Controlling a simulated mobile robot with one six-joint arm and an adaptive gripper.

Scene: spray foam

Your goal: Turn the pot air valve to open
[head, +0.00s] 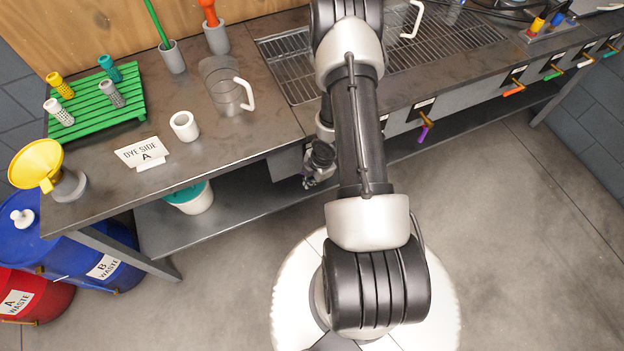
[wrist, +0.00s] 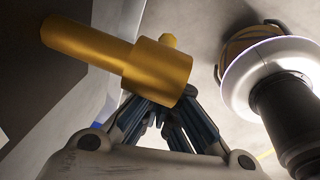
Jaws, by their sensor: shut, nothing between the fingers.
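A brass valve fitting (wrist: 115,55) fills the upper left of the wrist view, with a narrow stem and a thicker end. My gripper (wrist: 160,118) is shut and empty just below its thick end. The brass covers the fingertips, so I cannot tell whether they touch it. No coloured handle shows on this fitting. In the head view my gripper (head: 312,180) is by the bench's front edge, partly hidden by my arm. The nearest visible valve there has a purple handle (head: 424,132) hanging down at a slant. I cannot read which label belongs to the pot air valve.
Valves with orange (head: 514,90), green (head: 552,76) and white (head: 586,62) handles line the bench front to the right. A lower shelf (head: 240,222) with a teal-lidded tub (head: 190,198) runs beneath the bench. The floor (head: 540,240) at right is clear.

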